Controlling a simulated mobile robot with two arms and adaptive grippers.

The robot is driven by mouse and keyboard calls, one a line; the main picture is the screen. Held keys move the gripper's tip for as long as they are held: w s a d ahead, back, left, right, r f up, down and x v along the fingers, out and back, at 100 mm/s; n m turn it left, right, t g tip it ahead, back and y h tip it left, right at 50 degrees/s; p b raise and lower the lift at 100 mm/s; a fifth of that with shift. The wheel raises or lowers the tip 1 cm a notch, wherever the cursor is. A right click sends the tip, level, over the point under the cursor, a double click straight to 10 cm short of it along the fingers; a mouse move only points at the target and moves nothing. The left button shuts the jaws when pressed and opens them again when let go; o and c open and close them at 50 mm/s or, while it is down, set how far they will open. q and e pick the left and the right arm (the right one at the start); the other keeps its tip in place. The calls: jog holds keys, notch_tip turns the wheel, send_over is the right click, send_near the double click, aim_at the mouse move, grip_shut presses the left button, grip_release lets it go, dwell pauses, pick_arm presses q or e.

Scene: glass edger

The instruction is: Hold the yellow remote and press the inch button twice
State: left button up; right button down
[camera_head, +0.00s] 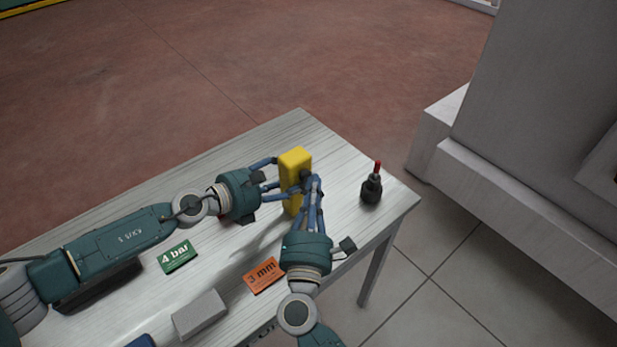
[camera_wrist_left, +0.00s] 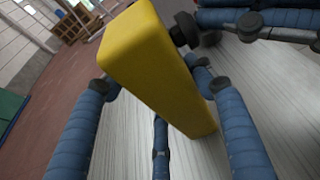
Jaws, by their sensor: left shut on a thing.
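The yellow remote (camera_head: 296,160) stands upright over the table, a tall yellow block. In the left wrist view the remote (camera_wrist_left: 150,65) sits tilted between blue fingers. My left gripper (camera_head: 284,177) is shut on it from the left. My right gripper (camera_head: 312,182) comes from the front, its fingers drawn together with the tips close to the remote's right face. A dark round part (camera_wrist_left: 185,30) shows at that face in the wrist view; I cannot tell if it is a button or a fingertip. The inch button is not clearly visible.
On the table (camera_head: 240,155) are a green "4 bar" card (camera_head: 177,256), an orange "3 mm" card (camera_head: 263,275), a grey block (camera_head: 200,315) and a dark holder with a red tip (camera_head: 372,187). A large grey machine (camera_head: 540,120) stands at right. The far table is clear.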

jog(key=shift+s+d, duration=0.45)
jog(key=shift+s, duration=0.15)
jog(key=s+d, duration=0.1)
jog(key=s, duration=0.1)
jog(key=s+d, duration=0.2)
dwell(0.3)
dwell(1.8)
pick_arm(q)
jog(key=o, duration=1.6)
jog(key=v, duration=1.2)
